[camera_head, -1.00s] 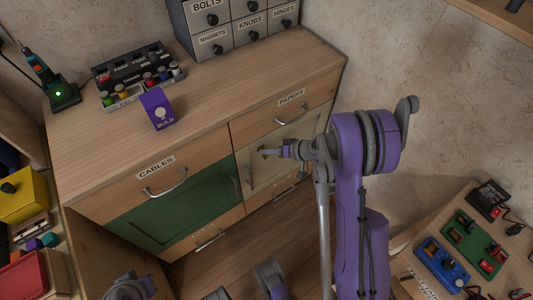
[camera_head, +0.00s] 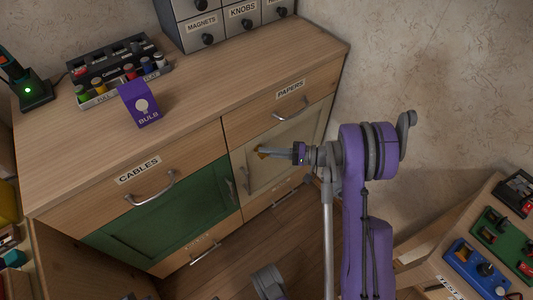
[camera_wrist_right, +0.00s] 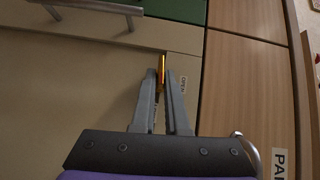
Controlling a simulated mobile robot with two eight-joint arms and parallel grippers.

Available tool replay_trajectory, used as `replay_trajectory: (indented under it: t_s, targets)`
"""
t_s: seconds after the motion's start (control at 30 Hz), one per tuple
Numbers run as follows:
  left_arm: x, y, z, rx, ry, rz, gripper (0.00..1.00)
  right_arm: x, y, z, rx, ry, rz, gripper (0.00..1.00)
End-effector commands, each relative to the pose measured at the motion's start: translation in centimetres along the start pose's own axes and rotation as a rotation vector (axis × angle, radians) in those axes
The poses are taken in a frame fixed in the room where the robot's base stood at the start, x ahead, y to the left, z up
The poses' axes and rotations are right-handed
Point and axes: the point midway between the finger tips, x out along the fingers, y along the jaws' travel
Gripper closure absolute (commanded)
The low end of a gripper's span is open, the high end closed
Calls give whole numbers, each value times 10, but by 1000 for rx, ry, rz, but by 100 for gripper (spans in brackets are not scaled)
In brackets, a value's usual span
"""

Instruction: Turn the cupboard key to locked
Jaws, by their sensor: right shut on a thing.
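The cream cupboard door (camera_head: 290,133) is closed under the PAPERS drawer. It also shows in the right wrist view (camera_wrist_right: 70,90). My right gripper (camera_head: 267,153) reaches the door from the right and is shut on the brass-coloured key (camera_head: 261,152). In the right wrist view the key (camera_wrist_right: 161,70) stands out between the fingertips, seen nearly edge-on. A small label that appears to read OPEN (camera_wrist_right: 183,86) is beside the fingers. The keyhole is hidden, and I cannot tell the key's exact angle. My left gripper is not in view.
The green door (camera_head: 165,215) with its handle is left of the cream door. The worktop holds a purple BULB box (camera_head: 139,104) and a tray of coloured items (camera_head: 122,75). A side table with a blue device (camera_head: 476,268) is at lower right. Floor shows below the cabinet.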

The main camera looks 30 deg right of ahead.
Motion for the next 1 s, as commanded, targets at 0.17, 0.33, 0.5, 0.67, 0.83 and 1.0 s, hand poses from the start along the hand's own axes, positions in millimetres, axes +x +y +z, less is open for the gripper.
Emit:
replay_trajectory:
  t_s: [0.17, 0.33, 0.5, 0.67, 0.83, 1.0]
  targets:
    - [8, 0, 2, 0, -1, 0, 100, 0, 2, 0, 50, 1, -50, 100]
    - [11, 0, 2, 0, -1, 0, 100, 0, 2, 0, 73, 1, -73, 100]
    - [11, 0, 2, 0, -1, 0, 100, 0, 2, 0, 81, 1, -81, 100]
    - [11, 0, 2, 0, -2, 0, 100, 0, 2, 0, 81, 0, -81, 100]
    - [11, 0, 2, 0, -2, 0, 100, 0, 2, 0, 81, 0, -80, 83]
    - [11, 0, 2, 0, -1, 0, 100, 0, 2, 0, 81, 0, -80, 62]
